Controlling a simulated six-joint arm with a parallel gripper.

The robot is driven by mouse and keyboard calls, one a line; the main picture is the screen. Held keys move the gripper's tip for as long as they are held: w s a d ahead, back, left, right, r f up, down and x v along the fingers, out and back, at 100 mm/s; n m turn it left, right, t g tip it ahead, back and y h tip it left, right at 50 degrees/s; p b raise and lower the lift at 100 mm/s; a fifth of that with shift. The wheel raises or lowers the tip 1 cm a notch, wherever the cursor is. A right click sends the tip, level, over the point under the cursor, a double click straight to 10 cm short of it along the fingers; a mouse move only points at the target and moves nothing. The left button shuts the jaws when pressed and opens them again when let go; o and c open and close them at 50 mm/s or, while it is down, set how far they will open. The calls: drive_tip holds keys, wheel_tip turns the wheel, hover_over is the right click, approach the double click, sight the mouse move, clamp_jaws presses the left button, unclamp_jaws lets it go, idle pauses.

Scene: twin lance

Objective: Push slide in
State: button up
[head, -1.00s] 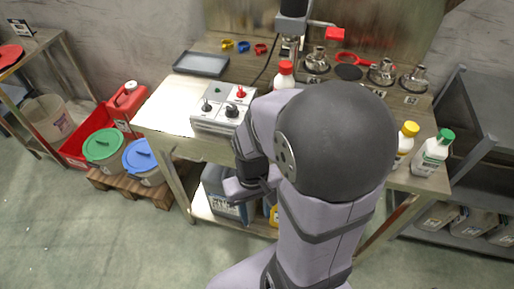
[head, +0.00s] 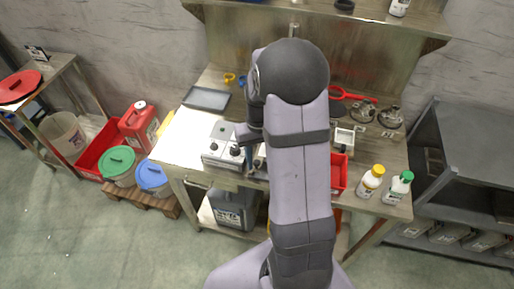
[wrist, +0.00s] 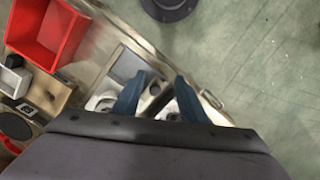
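I cannot clearly pick out the slide in either view. A grey control box (head: 224,147) with dark knobs sits at the front of the workbench (head: 171,146) in the head view. My gripper (wrist: 160,79) shows two blue fingers in the wrist view, spread apart with a gap between them. It points down over light grey equipment near the bench's front edge; whether it touches anything is unclear. A dark grey rectangular panel (wrist: 127,63) lies just beyond the left finger.
A red bin (head: 338,173) stands on the bench right of my arm; it also shows in the wrist view (wrist: 45,30). Yellow-capped (head: 370,181) and green-capped (head: 398,188) bottles stand at the right. A grey tray (head: 206,98) lies at the back left. Floor in front is clear.

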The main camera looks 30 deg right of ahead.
sight(257, 162)
drive_tip(key=shift+n+t, duration=0.5)
drive_tip(key=shift+n, duration=0.3)
drive_tip(key=w, duration=0.1)
drive_tip(key=w+d+r, duration=0.1)
drive_tip(key=w+r, duration=0.1)
drive_tip(key=w, duration=0.1)
drive_tip(key=shift+w+d+r, duration=0.1)
drive_tip(key=shift+d+r, duration=0.1)
drive_tip(key=shift+r, duration=0.05)
drive_tip(key=shift+s+a+n, duration=0.1)
drive_tip(key=shift+s+n, duration=0.2)
drive_tip(key=shift+n, duration=0.2)
drive_tip(key=shift+f, duration=0.15)
drive_tip(key=shift+f+p, duration=1.3)
drive_tip(key=shift+f, duration=2.3)
clamp_jaws()
